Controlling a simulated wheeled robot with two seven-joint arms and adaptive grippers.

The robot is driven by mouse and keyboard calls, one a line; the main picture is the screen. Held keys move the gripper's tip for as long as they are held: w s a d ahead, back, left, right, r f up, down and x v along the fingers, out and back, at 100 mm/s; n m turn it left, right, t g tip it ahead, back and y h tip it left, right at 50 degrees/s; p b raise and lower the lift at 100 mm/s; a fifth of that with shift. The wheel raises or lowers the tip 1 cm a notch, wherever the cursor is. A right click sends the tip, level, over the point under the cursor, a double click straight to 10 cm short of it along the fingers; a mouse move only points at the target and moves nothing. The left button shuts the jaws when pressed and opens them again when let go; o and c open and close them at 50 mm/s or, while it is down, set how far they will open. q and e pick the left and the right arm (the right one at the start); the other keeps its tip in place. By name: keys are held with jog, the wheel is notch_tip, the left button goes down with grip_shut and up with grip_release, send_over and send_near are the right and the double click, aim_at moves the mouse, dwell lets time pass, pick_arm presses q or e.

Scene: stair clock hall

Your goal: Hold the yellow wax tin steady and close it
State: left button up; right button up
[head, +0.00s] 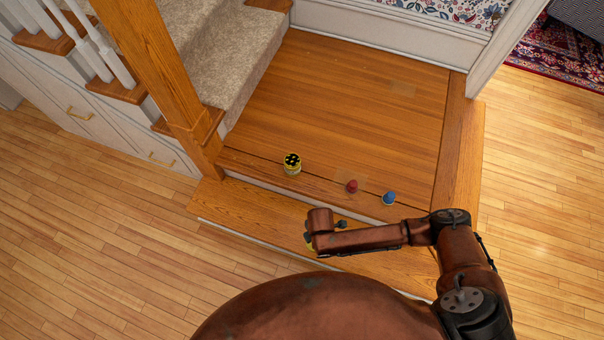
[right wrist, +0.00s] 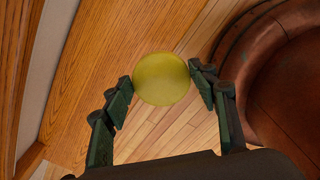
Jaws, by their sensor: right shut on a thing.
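A small yellow tin (head: 292,163) with a black-and-yellow patterned top stands upright on the wooden landing, close to its front edge. My right gripper (head: 325,231) is above the lower step, in front of the tin and apart from it. In the right wrist view its two fingers (right wrist: 161,78) are shut on opposite sides of a plain yellow round lid (right wrist: 161,79). In the head view my arm hides most of the lid. My left gripper is not in view.
A red object (head: 352,186) and a blue object (head: 389,198) stand on the landing to the right of the tin. A wooden newel post (head: 180,90) and carpeted stairs (head: 215,50) rise at the left. The landing behind the tin is clear.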

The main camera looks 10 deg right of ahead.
jog(key=w+d+r+m, duration=0.2)
jog(key=w+r+m, duration=0.25)
jog(key=r, duration=0.45)
jog(key=w+d+r+m, duration=0.25)
jog(key=r+m, duration=0.35)
jog(key=r, duration=0.3)
jog(key=w+d+r+m, duration=0.2)
jog(key=w+r+m, duration=0.25)
jog(key=r, duration=0.45)
notch_tip(320, 180, up, 11)
jog(key=s+d+m, duration=0.2)
jog(key=m, duration=0.4)
jog(key=shift+s+r, duration=0.2)
jog(key=shift+s, duration=0.1)
